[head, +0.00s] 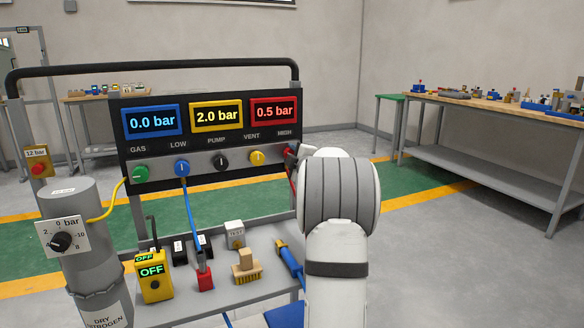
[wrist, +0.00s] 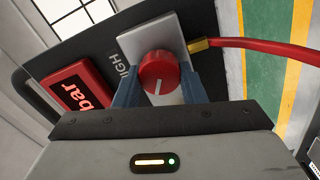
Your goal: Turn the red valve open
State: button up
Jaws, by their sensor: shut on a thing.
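The red valve (wrist: 159,72) is a round red knob with a white pointer line, on a light square plate at the HIGH port in the wrist view. My gripper (wrist: 161,88) has its two blue fingers on either side of the knob, shut on it. The red display (head: 273,111) above reads 0.5 bar. The yellow display (head: 216,116) reads 2.0 bar and the blue display (head: 151,120) reads 0.0 bar.
Green (head: 140,174), blue (head: 182,167), black (head: 221,162) and yellow (head: 257,157) knobs line the panel left of my arm. A red hose (wrist: 260,46) leaves the HIGH port. A grey cylinder (head: 72,196) stands left. The cart shelf (head: 222,288) holds several small items.

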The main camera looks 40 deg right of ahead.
jog(key=shift+f+n+b, duration=0.15)
jog(key=shift+n+b, duration=1.1)
jog(key=shift+n, duration=0.25)
jog(key=shift+f+n+b, duration=0.1)
jog(key=shift+n+b, duration=1.15)
jog(key=shift+n, duration=0.25)
jog(key=shift+r+n, duration=0.1)
jog(key=shift+n, duration=0.2)
jog(key=o, duration=1)
jog(key=v, duration=0.7)
jog(key=shift+s+p, duration=0.3)
jog(key=shift+s, duration=0.1)
jog(key=shift+a, duration=0.15)
